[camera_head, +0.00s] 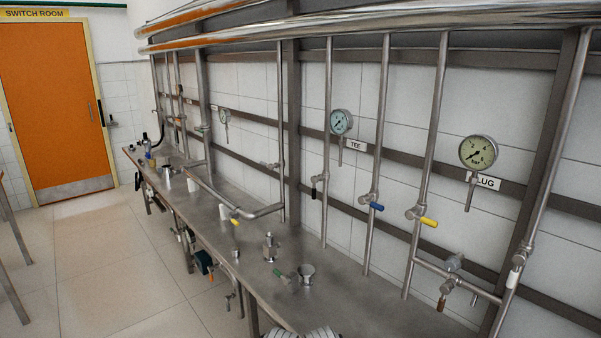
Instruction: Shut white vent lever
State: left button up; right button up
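A white lever (512,279) is on the slanted steel pipe at the far right. It points downward, roughly along the pipe, just below a valve fitting (525,248). Whether its valve is open or shut I cannot tell. Small white pieces (223,211) also show near the bench further left; they are too small to identify. No label reading "vent" is legible.
A yellow lever (428,222), a blue lever (376,207) and a black lever (314,191) are on neighbouring pipes. A brown-handled valve (442,302) sits left of the white lever. Gauges (478,153) hang above. The steel bench (345,290) holds small fittings (306,273). Open floor (110,260) lies left.

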aim_at(520, 259)
jog(key=j+z, duration=0.25)
jog(key=j, duration=0.65)
jog(key=z, duration=1.15)
